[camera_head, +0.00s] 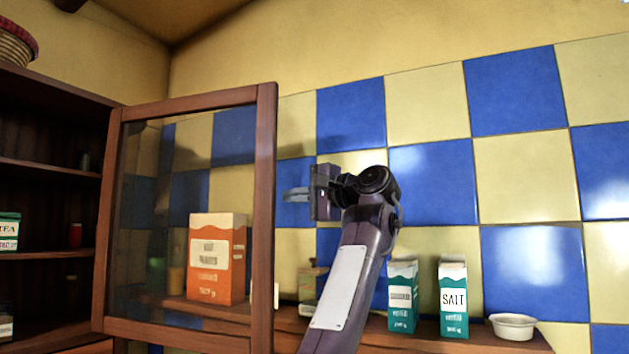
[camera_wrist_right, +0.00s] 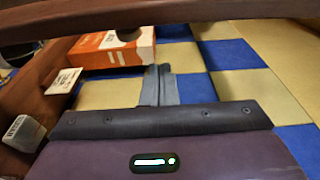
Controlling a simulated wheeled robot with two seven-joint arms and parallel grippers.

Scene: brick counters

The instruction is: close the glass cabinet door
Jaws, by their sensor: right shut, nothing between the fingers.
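The glass cabinet door (camera_head: 264,200) stands swung open, with a brown wooden frame around a clear pane. It is hinged on its left side to the dark wooden cabinet (camera_head: 55,140), whose shelves are exposed. My right gripper (camera_head: 290,194) is shut and empty, just right of the door's free edge in the head view, fingers pointing left. I cannot tell whether it touches the door. In the right wrist view the shut fingers (camera_wrist_right: 160,82) show with a dark wooden bar, likely the door frame, across the top. My left gripper is not in view.
An orange and white box (camera_head: 217,260) shows through the glass. Two green and white cartons, one marked salt (camera_head: 453,298), and a white bowl (camera_head: 513,326) stand on a wooden shelf (camera_head: 400,340) to the right. A blue and yellow tiled wall (camera_head: 430,180) is behind.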

